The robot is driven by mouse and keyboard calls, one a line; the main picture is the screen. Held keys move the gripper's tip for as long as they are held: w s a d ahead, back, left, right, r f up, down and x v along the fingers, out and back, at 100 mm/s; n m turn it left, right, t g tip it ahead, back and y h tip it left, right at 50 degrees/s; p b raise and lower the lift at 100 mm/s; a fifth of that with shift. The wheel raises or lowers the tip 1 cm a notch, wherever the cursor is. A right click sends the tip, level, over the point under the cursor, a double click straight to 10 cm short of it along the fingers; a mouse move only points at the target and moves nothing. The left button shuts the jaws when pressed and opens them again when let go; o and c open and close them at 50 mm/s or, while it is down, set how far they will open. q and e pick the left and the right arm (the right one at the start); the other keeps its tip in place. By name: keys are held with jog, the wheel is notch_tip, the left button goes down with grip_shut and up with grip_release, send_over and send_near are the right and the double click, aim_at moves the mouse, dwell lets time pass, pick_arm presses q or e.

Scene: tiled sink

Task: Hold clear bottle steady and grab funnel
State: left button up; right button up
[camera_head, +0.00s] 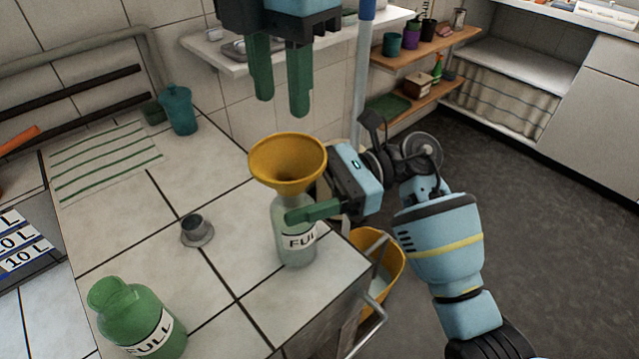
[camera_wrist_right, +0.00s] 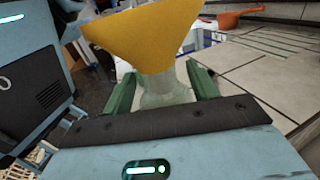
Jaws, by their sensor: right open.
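The clear bottle (camera_head: 295,247) stands upright near the counter's edge, with a label reading "FUL" in part. The yellow funnel (camera_head: 287,160) sits in its mouth; in the right wrist view the funnel (camera_wrist_right: 150,35) is above the bottle (camera_wrist_right: 165,92). My right gripper (camera_wrist_right: 163,82) is open, its green fingers on either side of the bottle. In the head view one finger crosses the bottle's front and the other is hidden. Contact cannot be told. My left gripper (camera_head: 282,105) hangs above the funnel, open and empty, its two fingers apart and pointing down.
A green bottle (camera_head: 138,318) labelled "FULL" stands at front left. A small grey cap-like piece (camera_head: 197,231) lies on the tiled counter (camera_head: 130,232). A teal cup (camera_head: 179,110) stands at the back. A yellow bucket (camera_head: 388,262) is below the counter's right edge.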

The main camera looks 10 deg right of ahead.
jog(key=shift+s+a, duration=0.1)
jog(key=shift+a, duration=0.35)
grip_shut()
jog(key=shift+f, duration=0.1)
dwell(0.5)
